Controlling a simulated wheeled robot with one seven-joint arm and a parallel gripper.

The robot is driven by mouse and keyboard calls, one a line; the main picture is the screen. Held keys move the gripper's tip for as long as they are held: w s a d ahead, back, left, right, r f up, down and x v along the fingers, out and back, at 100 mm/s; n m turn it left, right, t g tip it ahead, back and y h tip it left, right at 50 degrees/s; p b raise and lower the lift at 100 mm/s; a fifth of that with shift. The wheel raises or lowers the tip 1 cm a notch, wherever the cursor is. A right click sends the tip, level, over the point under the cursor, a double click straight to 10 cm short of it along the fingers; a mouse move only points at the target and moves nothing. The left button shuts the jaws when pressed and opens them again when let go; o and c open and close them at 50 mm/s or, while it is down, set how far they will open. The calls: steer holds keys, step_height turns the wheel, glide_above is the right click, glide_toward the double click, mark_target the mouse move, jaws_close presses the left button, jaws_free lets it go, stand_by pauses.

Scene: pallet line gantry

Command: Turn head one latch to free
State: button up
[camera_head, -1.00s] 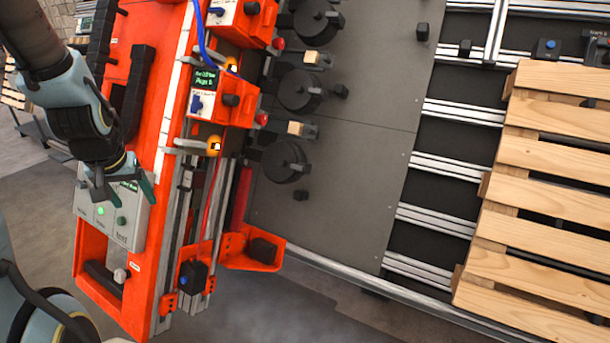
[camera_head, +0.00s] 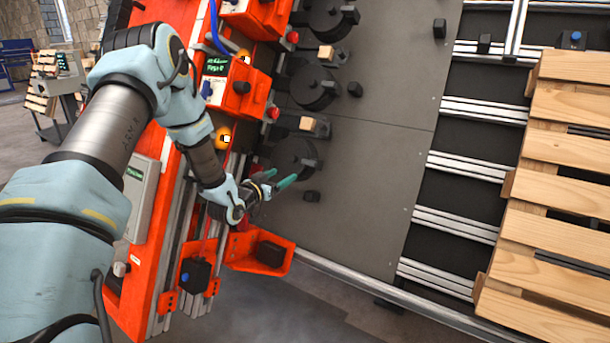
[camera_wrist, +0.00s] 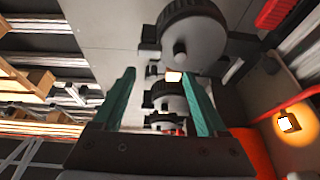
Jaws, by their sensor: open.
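Beside the heads, black round discs with lever-like arms lie on the grey plate; the nearest disc (camera_head: 288,157) is just above my gripper (camera_head: 275,181). My gripper is open and empty, with teal fingers pointing right over the plate edge. In the wrist view, black discs (camera_wrist: 192,32) lie ahead of and between the fingers (camera_wrist: 158,82).
Small wooden blocks (camera_head: 307,124) sit by the discs. Amber lamps (camera_head: 223,138) and an orange bracket (camera_head: 258,250) are close to my arm. A wooden pallet (camera_head: 560,190) lies at right on metal rails.

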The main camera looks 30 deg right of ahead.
mark_target(307, 164)
steer(key=shift+h, duration=0.5)
steer(key=x, duration=0.4)
steer(key=s+x, duration=0.1)
steer(key=x, duration=0.2)
steer(key=p+x, duration=0.1)
steer(key=x, duration=0.3)
steer(key=shift+d+f, duration=0.3)
steer(key=shift+d, duration=0.35)
steer(key=shift+s, duration=0.1)
steer(key=c, duration=1.1)
